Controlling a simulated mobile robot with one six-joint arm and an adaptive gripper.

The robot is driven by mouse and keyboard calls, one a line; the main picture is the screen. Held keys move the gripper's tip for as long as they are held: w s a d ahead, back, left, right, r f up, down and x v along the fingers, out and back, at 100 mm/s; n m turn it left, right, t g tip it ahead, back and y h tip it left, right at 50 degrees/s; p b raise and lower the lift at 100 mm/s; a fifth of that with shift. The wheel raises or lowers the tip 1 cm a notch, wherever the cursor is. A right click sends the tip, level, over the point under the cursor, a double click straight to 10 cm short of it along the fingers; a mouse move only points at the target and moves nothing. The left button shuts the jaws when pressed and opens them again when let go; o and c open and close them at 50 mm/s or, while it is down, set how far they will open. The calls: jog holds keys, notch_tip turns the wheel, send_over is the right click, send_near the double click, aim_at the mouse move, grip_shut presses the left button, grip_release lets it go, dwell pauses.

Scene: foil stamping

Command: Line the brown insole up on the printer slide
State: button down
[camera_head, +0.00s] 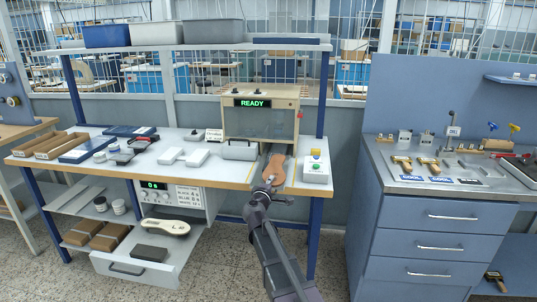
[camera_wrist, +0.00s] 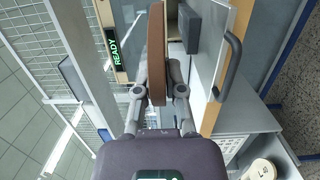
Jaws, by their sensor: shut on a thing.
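The brown insole (camera_head: 278,167) is in my gripper (camera_head: 269,187) at the front of the printer (camera_head: 262,118), whose display reads READY. In the wrist view my gripper (camera_wrist: 160,92) is shut on the near end of the brown insole (camera_wrist: 156,50), which shows nearly edge-on and reaches away toward the printer opening. A dark grey block (camera_wrist: 188,27) lies just right of the insole in the wrist view, apart from it. The printer slide is largely hidden behind the insole and arm in the head view. I cannot tell whether the insole touches it.
A control box (camera_head: 317,168) with yellow and green buttons stands right of the insole. A grey handled piece (camera_head: 239,150) lies left of the printer opening. A tool cabinet (camera_head: 440,225) stands to the right, across a gap.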

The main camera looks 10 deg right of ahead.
aim_at(268, 171)
jog(key=w+d+r+p, duration=0.1)
jog(key=w+r+p, duration=0.2)
jog(key=w, duration=1)
jog(key=shift+w+d+r+p, duration=0.2)
jog(key=shift+r+p, duration=0.15)
jog(key=shift+r, duration=0.4)
jog(key=shift+f, duration=0.15)
notch_tip(268, 171, down, 7)
jog(key=b, duration=0.7)
jog(key=shift+f, duration=0.1)
jog(key=shift+f+b, duration=0.15)
jog(key=shift+b, duration=0.25)
jog(key=shift+f+b, duration=0.35)
dwell(1.1)
jog(key=shift+s+f, duration=0.15)
dwell(0.7)
